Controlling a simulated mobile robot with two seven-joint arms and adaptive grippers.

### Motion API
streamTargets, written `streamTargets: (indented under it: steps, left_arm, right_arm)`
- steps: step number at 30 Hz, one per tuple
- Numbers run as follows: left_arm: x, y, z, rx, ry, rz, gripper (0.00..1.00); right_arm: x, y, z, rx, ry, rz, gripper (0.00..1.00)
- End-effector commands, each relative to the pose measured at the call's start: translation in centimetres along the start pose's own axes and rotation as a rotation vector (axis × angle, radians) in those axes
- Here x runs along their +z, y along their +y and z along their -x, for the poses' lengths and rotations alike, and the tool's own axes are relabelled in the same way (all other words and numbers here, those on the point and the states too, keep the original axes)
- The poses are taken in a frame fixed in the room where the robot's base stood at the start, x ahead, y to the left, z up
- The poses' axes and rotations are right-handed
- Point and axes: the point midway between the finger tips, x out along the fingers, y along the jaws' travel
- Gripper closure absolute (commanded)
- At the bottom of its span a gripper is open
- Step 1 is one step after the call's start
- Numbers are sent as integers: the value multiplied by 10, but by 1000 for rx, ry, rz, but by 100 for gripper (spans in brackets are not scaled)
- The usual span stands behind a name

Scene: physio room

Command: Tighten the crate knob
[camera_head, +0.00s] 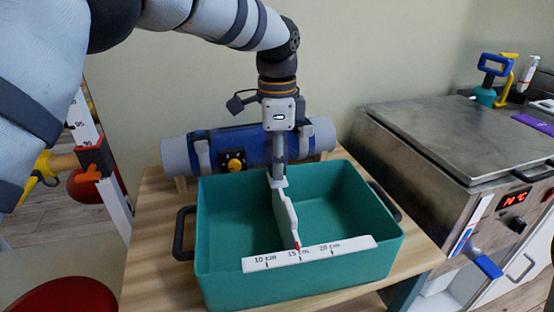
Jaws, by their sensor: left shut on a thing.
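A teal crate (228,290) with dark side handles stands on a wooden table. A white divider (287,217) runs from its back toward its front, with a red tip (297,246) close to the 15 cm mark on the white scale strip (345,250). My left gripper (279,176) points down at the divider's back end, near the crate's back rim. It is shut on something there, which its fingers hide. No crate knob shows clearly, so I take the held thing to be the knob. My right gripper is not in view.
A blue and grey roll (320,137) with a yellow knob (235,163) lies behind the crate. A metal heater unit (450,140) reading 70 °C stands close on the right. A red round seat (60,298) is at lower left. The wooden table (150,260) has bare room left of the crate.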

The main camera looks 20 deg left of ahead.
Motion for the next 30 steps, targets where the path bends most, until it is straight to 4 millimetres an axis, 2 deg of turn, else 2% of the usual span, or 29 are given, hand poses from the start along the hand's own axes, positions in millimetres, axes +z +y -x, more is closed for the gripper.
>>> streamTargets:
  steps: [15,16,18,26,30]
  left_arm:
    - [0,1,-1,3,-1,-16,99]
    - [0,1,-1,3,-1,-16,65]
    - [0,0,-1,3,-1,-16,51]
    - [0,0,0,1,0,-15,51]
    - [0,-1,16,-3,1,-14,51]
  right_arm:
    - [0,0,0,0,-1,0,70]
    - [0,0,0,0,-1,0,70]
    - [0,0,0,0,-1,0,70]
    - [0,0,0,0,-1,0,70]
    - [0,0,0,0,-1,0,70]
